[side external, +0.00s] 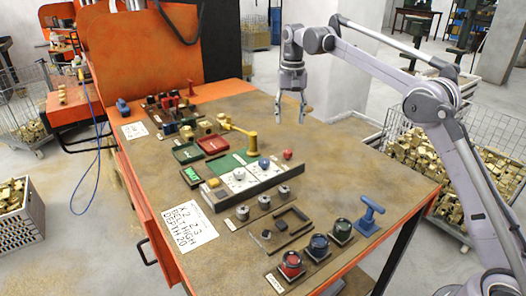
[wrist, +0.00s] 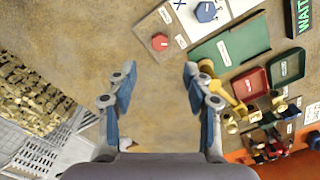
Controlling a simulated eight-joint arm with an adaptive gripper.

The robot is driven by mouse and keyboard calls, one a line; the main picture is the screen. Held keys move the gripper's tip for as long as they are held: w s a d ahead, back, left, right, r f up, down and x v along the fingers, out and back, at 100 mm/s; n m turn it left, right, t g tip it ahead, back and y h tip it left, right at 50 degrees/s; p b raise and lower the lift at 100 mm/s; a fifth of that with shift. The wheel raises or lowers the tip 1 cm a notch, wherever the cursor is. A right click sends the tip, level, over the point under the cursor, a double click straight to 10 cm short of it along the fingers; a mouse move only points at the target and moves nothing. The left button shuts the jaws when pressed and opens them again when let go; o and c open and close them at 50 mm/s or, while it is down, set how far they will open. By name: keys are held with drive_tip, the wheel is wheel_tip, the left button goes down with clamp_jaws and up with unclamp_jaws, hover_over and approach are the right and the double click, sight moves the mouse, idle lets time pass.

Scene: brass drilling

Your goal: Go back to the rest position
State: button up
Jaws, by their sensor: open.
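My gripper (side external: 290,119) hangs pointing down above the far right part of the workbench (side external: 345,185). In the wrist view my gripper (wrist: 157,74) has its two blue-padded fingers spread wide, with only bare bench top between them. It holds nothing and appears clear of the bench.
A white board (side external: 238,181) with a blue knob (side external: 264,163), red tray (side external: 213,144), green tray (side external: 187,153) and "WAIT" sign (side external: 191,175) occupy the bench's middle. A wire bin (side external: 420,152) of brass parts stands right.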

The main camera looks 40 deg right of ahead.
idle(0.3)
drive_tip(key=s+a+r+n+t, duration=0.2)
drive_tip(key=s+r, duration=0.1)
drive_tip(key=s, duration=0.4)
drive_tip(key=s+a+r+n+t, duration=0.1)
drive_tip(key=s+r+n+t, duration=0.1)
drive_tip(key=s, duration=0.5)
drive_tip(key=s+a+f+n+t, duration=0.1)
drive_tip(key=s+f, duration=0.4)
drive_tip(key=s, duration=0.3)
drive_tip(key=s+a+f+n+t, duration=0.1)
drive_tip(key=s+f+n+t, duration=0.1)
drive_tip(key=s+f, duration=0.3)
drive_tip(key=s, duration=0.4)
drive_tip(key=shift+s+a+f, duration=0.15)
drive_tip(key=shift+a+f, duration=0.05)
drive_tip(key=shift+f, duration=0.05)
drive_tip(key=shift+o, duration=0.2)
